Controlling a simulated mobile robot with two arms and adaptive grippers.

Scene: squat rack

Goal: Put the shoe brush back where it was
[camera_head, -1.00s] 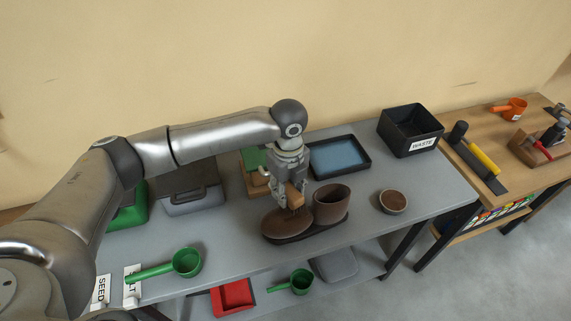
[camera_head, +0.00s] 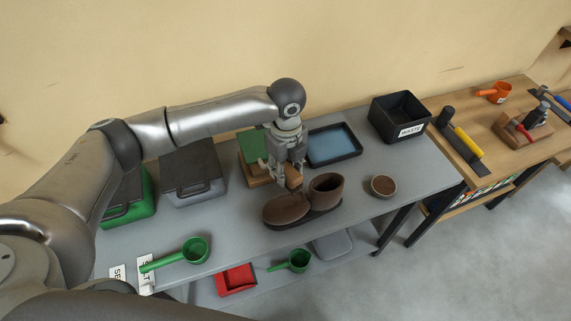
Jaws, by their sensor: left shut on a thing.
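My left gripper (camera_head: 285,177) is shut on the shoe brush (camera_head: 293,178), a small brown wooden piece mostly hidden by the fingers. It is behind the brown boot (camera_head: 287,208), which sits on a dark base on the grey table. A wooden block or stand (camera_head: 259,180) with a green part on top is just left of and behind the gripper. I cannot tell whether the brush touches it. My right gripper is not in view.
The grey table (camera_head: 225,225) also holds a blue-lined tray (camera_head: 356,155), a black waste bin (camera_head: 421,116), a small brown bowl (camera_head: 383,186), a green scoop (camera_head: 192,250) and lidded boxes (camera_head: 192,188). Bare table lies left of the boot.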

